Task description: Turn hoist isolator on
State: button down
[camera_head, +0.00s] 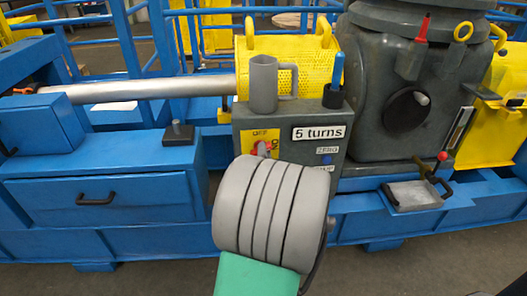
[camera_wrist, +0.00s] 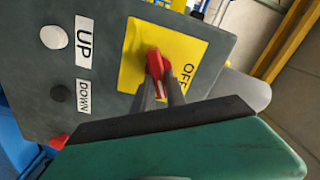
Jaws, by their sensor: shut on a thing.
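The hoist isolator is a red rotary handle (camera_wrist: 154,62) on a yellow plate (camera_wrist: 132,70) marked OFF in the wrist view. My gripper (camera_wrist: 163,82) is shut on the red handle, with its dark fingers on either side of it. Most of the handle's lower end is hidden by the fingers, and I cannot tell its exact setting.
In the wrist view, a white button (camera_wrist: 54,37) marked UP and a black button (camera_wrist: 60,94) marked DOWN sit beside the plate.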

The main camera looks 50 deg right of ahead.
jog(key=m, duration=0.2)
jog(key=m+p, duration=0.1)
jog(key=m, duration=0.2)
jog(key=shift+s+f+m, duration=0.1)
jog(key=shift+f+m, duration=0.15)
jog(key=shift+m, duration=0.15)
dwell(0.3)
jog(key=c, duration=1.4)
grip_release()
jog(key=shift+o, duration=0.2)
jog(key=shift+p, duration=0.3)
jog(key=b+v, duration=0.1)
jog(key=v, duration=0.6)
jog(key=shift+s+a+b, duration=0.25)
jog(key=shift+b, duration=0.15)
